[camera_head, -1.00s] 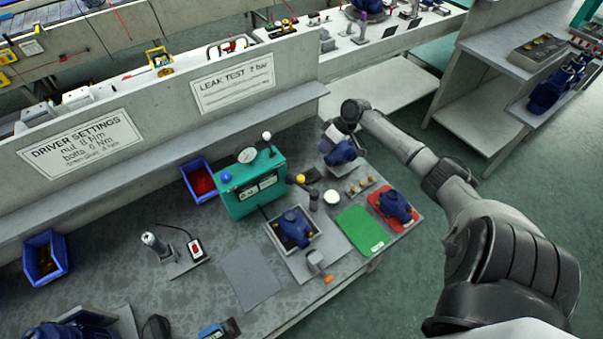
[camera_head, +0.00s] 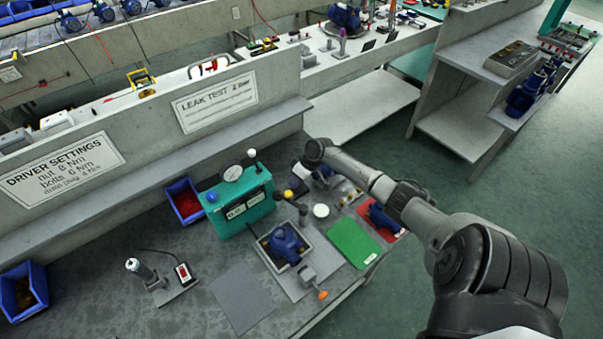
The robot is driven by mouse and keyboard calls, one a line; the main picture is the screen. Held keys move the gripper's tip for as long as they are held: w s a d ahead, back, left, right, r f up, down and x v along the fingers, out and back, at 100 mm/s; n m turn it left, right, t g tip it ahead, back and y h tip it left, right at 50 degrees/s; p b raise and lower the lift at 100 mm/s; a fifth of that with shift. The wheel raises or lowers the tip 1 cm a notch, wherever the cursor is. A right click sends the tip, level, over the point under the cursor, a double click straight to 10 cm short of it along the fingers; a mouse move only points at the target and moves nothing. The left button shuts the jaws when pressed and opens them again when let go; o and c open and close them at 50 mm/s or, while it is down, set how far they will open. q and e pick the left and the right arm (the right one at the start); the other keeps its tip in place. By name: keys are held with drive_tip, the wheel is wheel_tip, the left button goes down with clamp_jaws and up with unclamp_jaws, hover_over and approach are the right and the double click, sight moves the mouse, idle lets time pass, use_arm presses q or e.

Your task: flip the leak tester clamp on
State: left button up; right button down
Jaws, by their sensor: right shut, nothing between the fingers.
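The leak tester is a teal box (camera_head: 238,201) with a round gauge and a white-knobbed lever on top. In front of it, a blue pump (camera_head: 284,242) sits in a light-rimmed tray. A small grey clamp (camera_head: 307,274) with an orange-tipped handle (camera_head: 322,294) stands at the near side of that tray; the handle sticks out toward the bench's front edge. My left gripper is out of view.
A green mat (camera_head: 354,242) and a red tray (camera_head: 388,233) with a blue pump lie right of the tester, the red tray partly under my right arm. A yellow knob and white disc (camera_head: 321,211) stand between. A bare grey mat (camera_head: 242,298) lies left.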

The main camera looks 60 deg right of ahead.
sight(288, 199)
drive_tip(key=shift+w+a+f, duration=0.1)
drive_tip(key=shift+a+f, duration=0.15)
drive_tip(key=shift+a, duration=0.5)
drive_tip(key=shift+w+a+f, duration=0.1)
drive_tip(key=shift+a+f, duration=0.1)
drive_tip(key=shift+a, duration=0.55)
